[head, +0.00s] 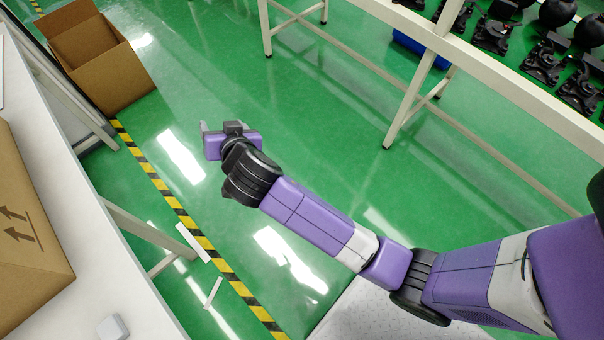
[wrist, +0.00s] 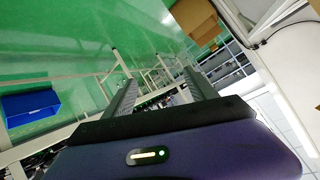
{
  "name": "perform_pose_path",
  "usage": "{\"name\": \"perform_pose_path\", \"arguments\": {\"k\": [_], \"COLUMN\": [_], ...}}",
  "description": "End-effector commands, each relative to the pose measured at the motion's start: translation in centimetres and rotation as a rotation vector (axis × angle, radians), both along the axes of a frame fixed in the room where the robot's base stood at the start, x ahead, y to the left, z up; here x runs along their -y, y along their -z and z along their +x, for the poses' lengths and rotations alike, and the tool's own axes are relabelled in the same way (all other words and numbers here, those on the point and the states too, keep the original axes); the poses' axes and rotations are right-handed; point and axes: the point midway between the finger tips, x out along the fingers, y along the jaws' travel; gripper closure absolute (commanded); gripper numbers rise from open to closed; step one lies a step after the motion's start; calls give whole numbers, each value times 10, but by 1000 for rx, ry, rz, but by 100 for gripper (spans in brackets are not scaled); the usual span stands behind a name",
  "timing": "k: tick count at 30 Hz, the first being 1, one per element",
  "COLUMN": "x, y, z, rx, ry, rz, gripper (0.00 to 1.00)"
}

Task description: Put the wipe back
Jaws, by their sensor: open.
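My gripper (head: 222,128) is held out over the green floor in the head view, between the white table on the left and the bench on the right. In the wrist view its two fingers (wrist: 158,95) are spread apart with nothing between them. A small white block (head: 112,327) lies on the white table at the bottom left of the head view. I cannot tell whether it is the wipe. No other thing in these frames can be made out as a wipe.
A closed cardboard box (head: 30,235) sits on the white table (head: 75,305). An open cardboard box (head: 95,55) stands on the floor. Black devices (head: 545,60) fill the right bench. A blue bin (wrist: 32,107) shows in the wrist view. The floor around my gripper is clear.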

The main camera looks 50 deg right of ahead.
Motion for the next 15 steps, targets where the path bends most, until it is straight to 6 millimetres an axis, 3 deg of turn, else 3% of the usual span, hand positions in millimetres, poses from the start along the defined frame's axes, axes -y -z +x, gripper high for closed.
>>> {"name": "perform_pose_path", "arguments": {"k": [1,6,11,15], "x": [18,46,56,52], "y": [7,21,30,29], "z": [-16,-70,-135,-198], "rx": [1,16,22,35], "ry": [-42,-212,-356,-457], "rz": [-57,-212,-315,-370], "gripper": [34,34,34,34]}}
